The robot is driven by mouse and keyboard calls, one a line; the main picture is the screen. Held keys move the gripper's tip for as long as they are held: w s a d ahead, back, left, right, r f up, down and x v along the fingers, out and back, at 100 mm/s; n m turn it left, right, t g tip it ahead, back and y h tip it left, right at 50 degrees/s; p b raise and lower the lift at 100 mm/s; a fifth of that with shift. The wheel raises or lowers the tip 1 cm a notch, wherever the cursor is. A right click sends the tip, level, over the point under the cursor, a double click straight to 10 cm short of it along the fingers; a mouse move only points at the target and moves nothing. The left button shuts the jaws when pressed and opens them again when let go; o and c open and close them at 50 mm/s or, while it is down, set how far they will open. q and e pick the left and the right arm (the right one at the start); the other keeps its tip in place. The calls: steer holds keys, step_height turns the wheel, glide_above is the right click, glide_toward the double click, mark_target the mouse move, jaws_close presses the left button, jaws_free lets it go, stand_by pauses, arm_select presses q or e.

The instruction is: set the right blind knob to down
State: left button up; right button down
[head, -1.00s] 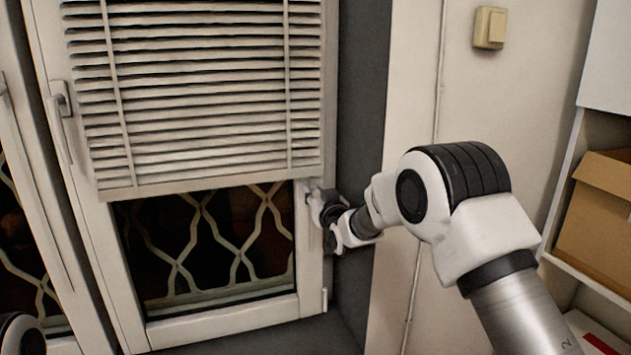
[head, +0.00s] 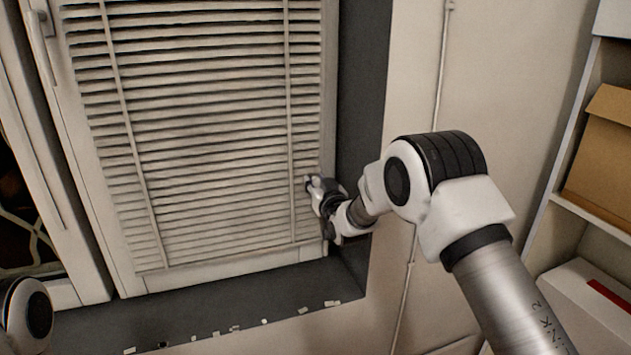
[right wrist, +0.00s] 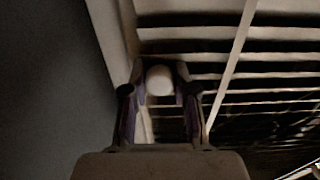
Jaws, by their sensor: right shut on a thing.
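The right blind (head: 215,150) hangs with its slats covering the window pane down to the lower frame. In the right wrist view the blind knob (right wrist: 159,80) is a small pale rounded piece between my fingers, beside the slats. My right gripper (head: 314,188) reaches the right edge of the blind from the right and is shut on the knob. It also shows in the right wrist view (right wrist: 160,92). In the head view the knob is mostly hidden by the fingers. My left gripper is out of view; only a piece of my left arm shows at the lower left.
A window handle (head: 42,40) is on the frame at the upper left. The dark sill (head: 200,310) runs below the window, with small pale chips along its front edge. A shelf at the right holds a cardboard box (head: 600,160) and a white box (head: 590,300).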

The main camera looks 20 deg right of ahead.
steer(key=c, duration=0.9)
jaws_free()
steer(key=shift+f, duration=0.3)
steer(key=s, duration=1.2)
steer(key=shift+d, duration=0.2)
steer(key=s+d+f+g+p, duration=0.1)
steer(key=s+f+g+p, duration=0.8)
steer(key=s+f, duration=1.1)
steer(key=s+f+g, duration=0.2)
steer(key=s+g, duration=0.1)
steer(key=s, duration=0.5)
steer(key=s+f+g+p, duration=0.1)
steer(key=s+f+g, duration=0.1)
steer(key=s, duration=0.6)
steer(key=s+f+g, duration=0.3)
steer(key=s+g, duration=0.1)
steer(key=s, duration=0.4)
steer(key=shift+s+m, duration=0.3)
steer(key=shift+m, duration=0.1)
